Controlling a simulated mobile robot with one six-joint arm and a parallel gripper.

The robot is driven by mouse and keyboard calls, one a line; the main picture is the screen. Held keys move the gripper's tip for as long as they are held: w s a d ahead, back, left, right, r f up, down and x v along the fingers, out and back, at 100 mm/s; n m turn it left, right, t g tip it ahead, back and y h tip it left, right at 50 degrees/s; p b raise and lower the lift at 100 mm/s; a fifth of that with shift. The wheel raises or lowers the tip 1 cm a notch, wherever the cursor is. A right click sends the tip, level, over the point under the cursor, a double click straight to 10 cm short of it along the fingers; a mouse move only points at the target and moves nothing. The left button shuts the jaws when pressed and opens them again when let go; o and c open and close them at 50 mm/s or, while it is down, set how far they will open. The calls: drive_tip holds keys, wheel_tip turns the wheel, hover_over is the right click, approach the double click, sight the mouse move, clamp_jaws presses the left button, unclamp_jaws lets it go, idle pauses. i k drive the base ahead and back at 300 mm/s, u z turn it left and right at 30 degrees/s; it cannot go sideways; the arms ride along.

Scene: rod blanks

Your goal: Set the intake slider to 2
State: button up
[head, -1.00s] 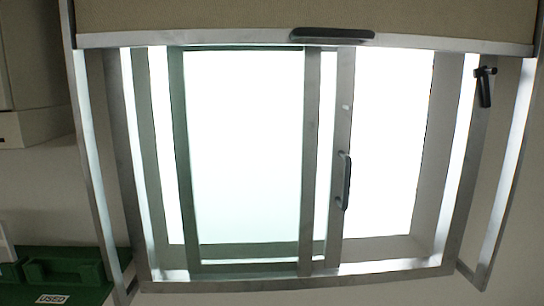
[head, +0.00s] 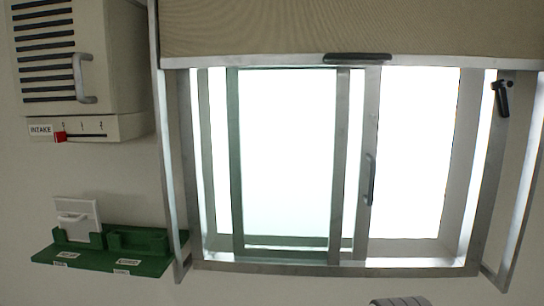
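The intake slider's red knob (head: 60,137) is at the left end of its dark slot (head: 88,135), by the 0 mark. The marks 0, 1 and 2 run left to right above the slot. A white label reading INTAKE (head: 41,130) is left of the knob. The slider is on the lower front strip of a beige wall unit (head: 125,60) at the upper left. My gripper is not seen in the head view.
The unit has a slatted grille (head: 43,45) and a grey handle (head: 84,78). Below is a green shelf (head: 105,262) with a white handled piece (head: 77,218). A bright metal-framed window (head: 343,170) with a blind (head: 430,30) fills the right. A grey ribbed shape (head: 398,301) shows at the bottom edge.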

sight(60, 137)
drive_tip(key=u, duration=0.15)
drive_tip(key=k, duration=0.85)
drive_tip(key=z, duration=0.1)
drive_tip(key=i, duration=0.85)
drive_tip(key=u, duration=1.3)
